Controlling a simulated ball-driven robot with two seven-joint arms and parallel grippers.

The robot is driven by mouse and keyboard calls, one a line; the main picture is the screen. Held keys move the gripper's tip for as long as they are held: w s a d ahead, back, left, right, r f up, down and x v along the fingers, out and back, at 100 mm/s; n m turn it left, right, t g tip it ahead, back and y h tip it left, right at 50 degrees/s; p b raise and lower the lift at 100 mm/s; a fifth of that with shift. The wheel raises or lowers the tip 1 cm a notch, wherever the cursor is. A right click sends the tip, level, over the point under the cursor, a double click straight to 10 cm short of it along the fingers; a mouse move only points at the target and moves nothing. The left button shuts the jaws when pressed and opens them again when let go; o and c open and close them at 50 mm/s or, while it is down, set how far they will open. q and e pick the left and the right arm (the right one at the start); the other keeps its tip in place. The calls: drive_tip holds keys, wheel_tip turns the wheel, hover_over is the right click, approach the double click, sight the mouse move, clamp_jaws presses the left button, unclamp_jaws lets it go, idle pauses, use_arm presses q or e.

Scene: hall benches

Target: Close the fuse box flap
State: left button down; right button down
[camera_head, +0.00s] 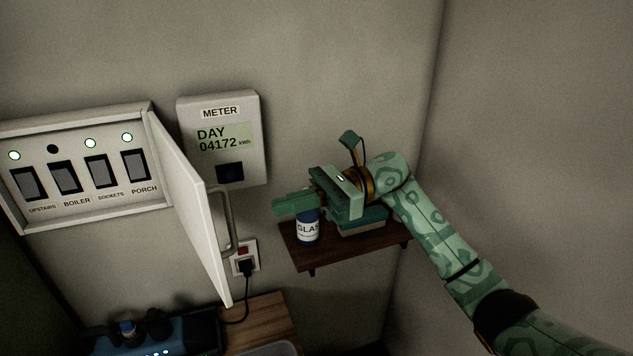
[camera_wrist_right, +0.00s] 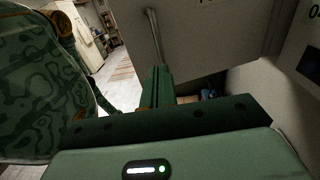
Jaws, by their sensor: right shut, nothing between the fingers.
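The fuse box (camera_head: 82,215) is on the wall at the left in the head view, its row of switches exposed. Its white flap (camera_head: 190,195) stands open, hinged at the box's right side and jutting out from the wall. A grey bar handle (camera_head: 229,222) is on the flap's right-hand face. My right gripper (camera_head: 280,204) is shut and empty, pointing left, to the right of the handle with a gap between them. In the right wrist view, the flap (camera_wrist_right: 205,40) and handle (camera_wrist_right: 156,38) appear beyond the closed fingers (camera_wrist_right: 158,84). My left gripper is out of view.
A meter (camera_head: 243,175) hangs right of the box, above a socket (camera_head: 252,253) with a plugged-in cable. A small shelf (camera_head: 300,262) below my right gripper holds a labelled blue can (camera_head: 308,231). A wooden surface (camera_head: 262,322) with a blue device (camera_head: 185,337) lies below the flap.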

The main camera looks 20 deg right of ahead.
drive_tip(key=a+p, duration=0.1)
drive_tip(key=a, duration=0.3)
drive_tip(key=a+p, duration=0.1)
drive_tip(key=a, duration=0.1)
drive_tip(key=shift+s+p, duration=0.35)
drive_tip(key=shift+f, duration=0.1)
